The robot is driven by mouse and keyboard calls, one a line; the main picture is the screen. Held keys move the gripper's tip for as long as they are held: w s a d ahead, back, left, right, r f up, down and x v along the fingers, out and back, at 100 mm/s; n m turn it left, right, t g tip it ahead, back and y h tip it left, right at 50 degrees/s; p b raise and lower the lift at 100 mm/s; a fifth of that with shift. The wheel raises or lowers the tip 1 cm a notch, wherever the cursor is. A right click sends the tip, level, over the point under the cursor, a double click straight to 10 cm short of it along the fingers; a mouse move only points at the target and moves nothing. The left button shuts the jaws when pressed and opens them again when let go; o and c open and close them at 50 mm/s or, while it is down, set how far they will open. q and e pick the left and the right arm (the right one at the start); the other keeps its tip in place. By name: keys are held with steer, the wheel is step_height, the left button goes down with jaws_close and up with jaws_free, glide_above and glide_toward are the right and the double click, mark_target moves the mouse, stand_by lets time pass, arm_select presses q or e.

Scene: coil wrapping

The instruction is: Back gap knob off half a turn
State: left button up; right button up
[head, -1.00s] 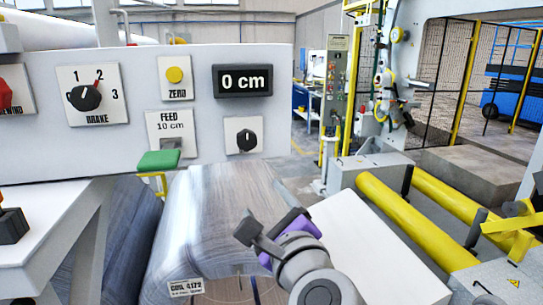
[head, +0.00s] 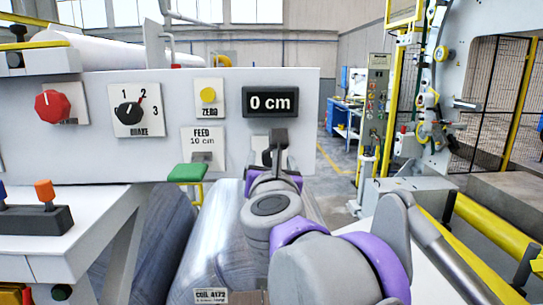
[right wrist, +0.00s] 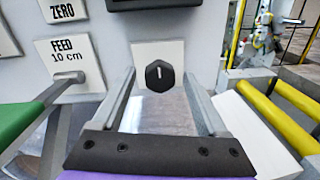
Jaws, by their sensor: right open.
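The black knob (right wrist: 159,76) sits on a white plate under the display in the right wrist view, its white pointer mark about upright. In the head view its plate (head: 257,158) shows, but my right gripper covers most of the knob. My right gripper (head: 278,140) is in front of the panel. In the right wrist view its two fingers (right wrist: 160,84) are open and empty, one to each side of the knob in the picture. Whether the fingertips reach the knob's depth I cannot tell. My left gripper is not in view.
The display (head: 270,102) reads 0 cm. The brake knob (head: 130,113), yellow zero button (head: 208,95) and red knob (head: 53,106) are to the left. A green feed paddle (head: 188,173) sticks out left of my gripper. A wrapped coil (head: 215,240) lies below; yellow rollers (head: 490,235) are at right.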

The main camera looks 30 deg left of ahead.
steer(key=shift+x, duration=0.9)
steer(key=shift+c, duration=0.3)
jaws_close()
